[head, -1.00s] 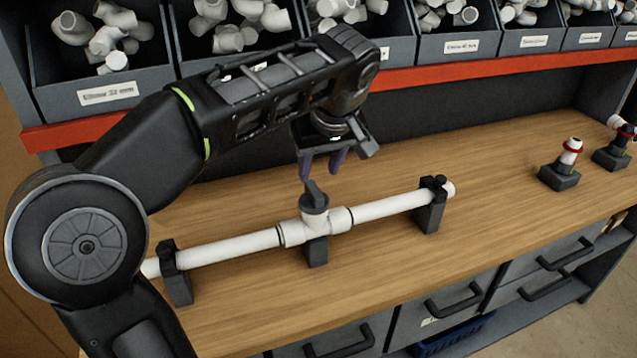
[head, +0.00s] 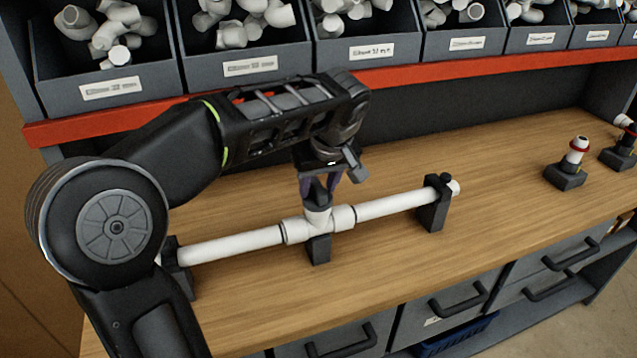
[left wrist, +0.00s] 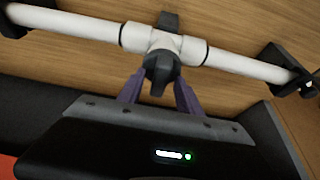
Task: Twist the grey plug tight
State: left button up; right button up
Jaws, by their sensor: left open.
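The grey plug (head: 318,199) sits upright in the top of a white tee fitting (head: 319,224) in the middle of a white pipe. In the left wrist view the plug's dark grip (left wrist: 161,68) shows in front of the tee (left wrist: 165,42). My left gripper (head: 322,197) points down over the plug with its purple fingers on either side of it. In the left wrist view the left gripper's fingers (left wrist: 158,92) stand apart, with gaps between them and the plug's grip. My right gripper is not in view.
The white pipe (head: 232,245) rests on dark supports (head: 432,204) on the wooden bench (head: 490,215). A small stand with a red-ringed white piece (head: 566,174) is at the right. Grey bins (head: 250,60) of fittings line the back above a red rail (head: 430,74).

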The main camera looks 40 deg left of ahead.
pick_arm(q)
jog(key=shift+c, duration=0.3)
grip_shut()
